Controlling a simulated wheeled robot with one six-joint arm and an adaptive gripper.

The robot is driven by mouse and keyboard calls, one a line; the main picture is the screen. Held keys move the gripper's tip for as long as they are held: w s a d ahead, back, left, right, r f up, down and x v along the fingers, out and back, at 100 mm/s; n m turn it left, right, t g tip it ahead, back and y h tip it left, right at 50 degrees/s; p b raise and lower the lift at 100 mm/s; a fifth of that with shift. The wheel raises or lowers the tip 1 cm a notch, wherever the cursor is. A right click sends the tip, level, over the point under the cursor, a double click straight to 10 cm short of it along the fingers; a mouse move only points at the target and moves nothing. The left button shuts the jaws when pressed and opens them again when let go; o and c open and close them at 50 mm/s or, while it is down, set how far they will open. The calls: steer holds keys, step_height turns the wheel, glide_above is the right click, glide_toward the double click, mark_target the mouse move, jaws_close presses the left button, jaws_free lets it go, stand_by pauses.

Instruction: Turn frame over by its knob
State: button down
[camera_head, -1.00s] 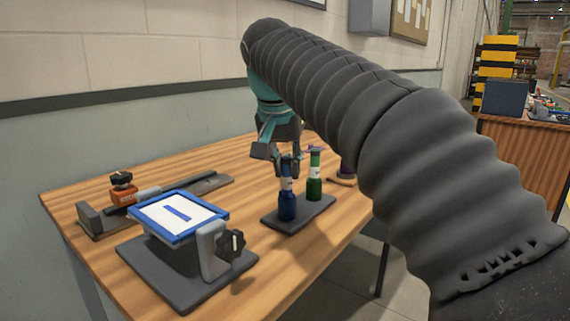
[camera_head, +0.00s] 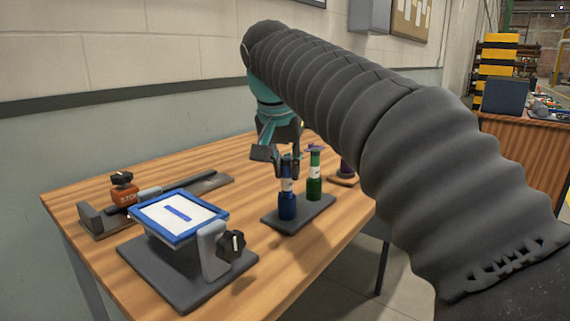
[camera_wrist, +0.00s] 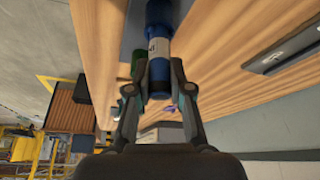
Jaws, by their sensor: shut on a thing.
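The blue-rimmed frame (camera_head: 142,213) has a white panel with a blue stripe and lies nearly flat over a dark base plate. Its black knob (camera_head: 233,244) sits on a grey upright (camera_head: 211,250) at the frame's near right side. My gripper (camera_wrist: 159,75) is away from the knob, farther back over the table. It is shut on the blue bottle (camera_head: 287,206), which also shows between the fingers in the wrist view (camera_wrist: 158,25). The bottle is upright and appears to stand on a grey plate (camera_head: 305,215). The finger contact is partly hidden in the head view.
A green bottle (camera_head: 314,187) stands close beside the blue one. An orange block with a dark knob (camera_head: 123,187) sits on a rail (camera_head: 205,184) at the back left. Bare wooden table (camera_head: 240,165) lies behind the frame.

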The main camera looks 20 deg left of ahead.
stand_by(0.3)
steer(key=c, duration=0.5)
jaws_free()
steer(key=shift+r+p, duration=1.4)
steer(key=shift+r, duration=2.55)
steer(key=shift+s, duration=0.1)
